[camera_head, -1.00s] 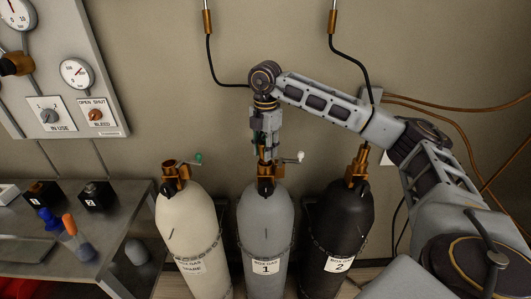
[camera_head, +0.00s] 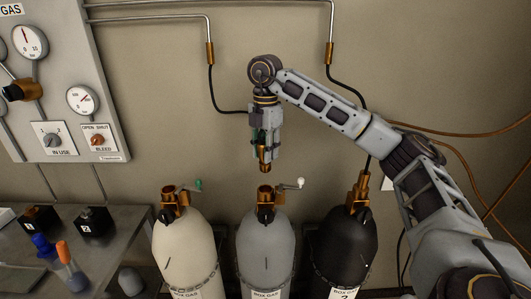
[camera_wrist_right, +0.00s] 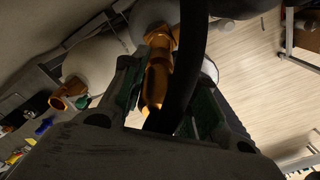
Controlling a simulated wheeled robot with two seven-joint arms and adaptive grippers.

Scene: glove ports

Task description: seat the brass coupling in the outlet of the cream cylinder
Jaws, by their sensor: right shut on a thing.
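My right gripper (camera_head: 265,146) points down above the grey cylinder (camera_head: 265,245) and is shut on the brass coupling (camera_head: 265,166). The coupling hangs below the fingers, clear of the grey cylinder's brass valve (camera_head: 265,194). In the right wrist view, brass (camera_wrist_right: 153,88) shows between the fingers, partly hidden by the black hose (camera_wrist_right: 186,60). The cream cylinder (camera_head: 186,250) stands left of the grey one. Its brass outlet (camera_head: 168,194) is uncovered, with a green-tipped handle beside it. My left gripper is not in view.
A black cylinder (camera_head: 340,245) with a hose on its brass valve (camera_head: 360,190) stands at the right. A gauge panel (camera_head: 62,90) is on the wall at left. A grey bench (camera_head: 110,240) with bottles is left of the cream cylinder. Open wall lies above the cylinders.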

